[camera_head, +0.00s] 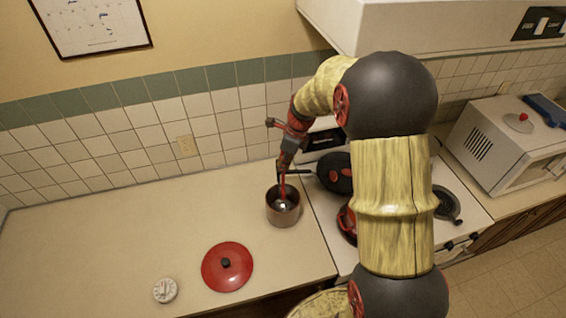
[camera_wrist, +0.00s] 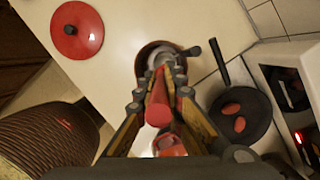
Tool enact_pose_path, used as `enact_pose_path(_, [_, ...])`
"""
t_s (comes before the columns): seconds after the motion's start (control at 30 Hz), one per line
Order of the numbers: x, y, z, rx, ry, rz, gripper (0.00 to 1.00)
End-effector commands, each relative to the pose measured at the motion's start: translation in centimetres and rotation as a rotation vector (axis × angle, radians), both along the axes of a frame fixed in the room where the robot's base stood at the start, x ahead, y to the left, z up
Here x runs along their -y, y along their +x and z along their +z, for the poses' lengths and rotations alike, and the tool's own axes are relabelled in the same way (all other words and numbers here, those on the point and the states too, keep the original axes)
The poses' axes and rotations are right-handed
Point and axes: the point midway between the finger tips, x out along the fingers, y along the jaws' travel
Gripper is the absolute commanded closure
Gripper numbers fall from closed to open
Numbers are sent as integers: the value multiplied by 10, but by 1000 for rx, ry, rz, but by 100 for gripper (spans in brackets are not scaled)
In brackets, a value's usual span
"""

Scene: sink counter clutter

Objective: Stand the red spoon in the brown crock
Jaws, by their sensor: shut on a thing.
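The brown crock (camera_head: 283,213) stands upright on the counter near the stove's left edge. My gripper (camera_head: 287,160) is above it, pointing down. It is shut on the red spoon (camera_head: 283,186), whose shaft reaches down over the crock's mouth. In the wrist view the red spoon (camera_wrist: 159,106) lies between the fingers of my gripper (camera_wrist: 160,95), and its far end lines up with the crock (camera_wrist: 143,61). The fingers hide part of the crock there. I cannot tell whether the spoon touches the crock's bottom.
A black pan (camera_head: 336,172) with red pieces sits on the stove to the right of the crock, its handle reaching towards it. A red lid (camera_head: 227,270) and a white timer (camera_head: 165,290) lie in front. The counter to the left is clear.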

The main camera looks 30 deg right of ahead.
Motion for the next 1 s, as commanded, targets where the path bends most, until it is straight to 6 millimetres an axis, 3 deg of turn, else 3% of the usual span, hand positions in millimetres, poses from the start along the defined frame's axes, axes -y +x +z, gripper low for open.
enact_pose_path(0.6, [0,0,-45,0,1,0,100])
enact_pose_path(1.0, [0,0,-56,1,1,0,100])
